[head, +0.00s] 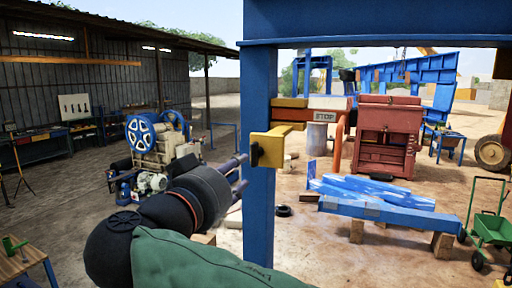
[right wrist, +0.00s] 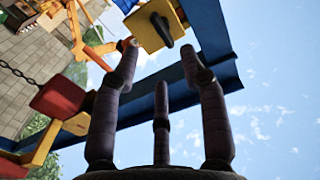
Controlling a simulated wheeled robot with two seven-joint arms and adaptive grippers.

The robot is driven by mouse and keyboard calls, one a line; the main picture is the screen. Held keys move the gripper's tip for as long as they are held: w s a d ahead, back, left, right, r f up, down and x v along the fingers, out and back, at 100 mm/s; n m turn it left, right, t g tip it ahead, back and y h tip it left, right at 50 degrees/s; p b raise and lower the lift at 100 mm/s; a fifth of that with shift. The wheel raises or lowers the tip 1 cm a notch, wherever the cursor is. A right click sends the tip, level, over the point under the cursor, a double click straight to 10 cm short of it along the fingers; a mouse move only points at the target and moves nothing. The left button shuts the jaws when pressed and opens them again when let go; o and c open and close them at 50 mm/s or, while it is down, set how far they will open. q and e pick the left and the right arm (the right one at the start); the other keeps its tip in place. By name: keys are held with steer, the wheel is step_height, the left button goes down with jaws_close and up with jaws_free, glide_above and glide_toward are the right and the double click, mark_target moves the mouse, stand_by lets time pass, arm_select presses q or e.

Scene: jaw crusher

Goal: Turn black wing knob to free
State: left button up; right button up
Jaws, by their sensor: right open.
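The black wing knob (head: 257,154) sits on the face of a yellow block (head: 275,143) fixed to a blue post (head: 259,215). In the right wrist view the black wing knob (right wrist: 162,30) stands out from its yellow plate (right wrist: 143,33), its wing slanted in the picture. My right gripper (head: 242,172) is open and empty, its fingers pointing toward the post just left of and below the knob. In the right wrist view my right gripper (right wrist: 160,55) has its fingers spread, with the knob beyond their tips and no contact visible. My left gripper is out of view.
An orange arm with a STOP sign (head: 322,116) extends right from the post. A blue overhead beam (head: 380,25) spans the top. A red machine (head: 387,135), a blue beam on blocks (head: 390,213) and a green cart (head: 490,227) stand beyond on open ground.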

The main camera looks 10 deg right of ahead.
mark_target(254, 157)
steer(key=p+x, duration=0.3)
steer(key=x, duration=0.7)
steer(key=shift+w+d+r, duration=0.15)
steer(key=shift+w+d, duration=0.1)
steer(key=shift+d, duration=0.05)
jaws_close()
